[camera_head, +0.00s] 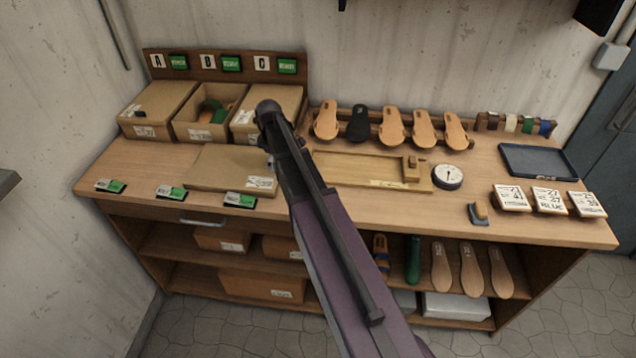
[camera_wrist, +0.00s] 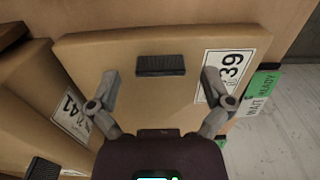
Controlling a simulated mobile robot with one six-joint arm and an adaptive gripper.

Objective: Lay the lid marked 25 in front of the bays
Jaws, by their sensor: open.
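A flat cardboard lid (camera_head: 222,167) lies on the bench in front of the bays, partly hidden by my arm. In the wrist view this lid (camera_wrist: 125,55) has a label reading 39 and a dark grip block (camera_wrist: 160,65). My gripper (camera_wrist: 161,76) is open and empty over it, its fingers spread either side of the block. Bay A's box (camera_head: 158,100) and bay C's box (camera_head: 268,98) are closed. C's label appears to read 41 in the wrist view (camera_wrist: 72,115). Bay B's box (camera_head: 190,128) is open, with green and orange contents. I cannot read a 25 on any lid.
Green and white tags (camera_head: 171,193) stand along the bench's front edge. To the right are a wooden jig (camera_head: 350,170), a round dial (camera_head: 447,176), several sandals on a rack (camera_head: 393,127), a dark tray (camera_head: 540,162) and number cards (camera_head: 550,201). The front-left bench top (camera_head: 140,165) is clear.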

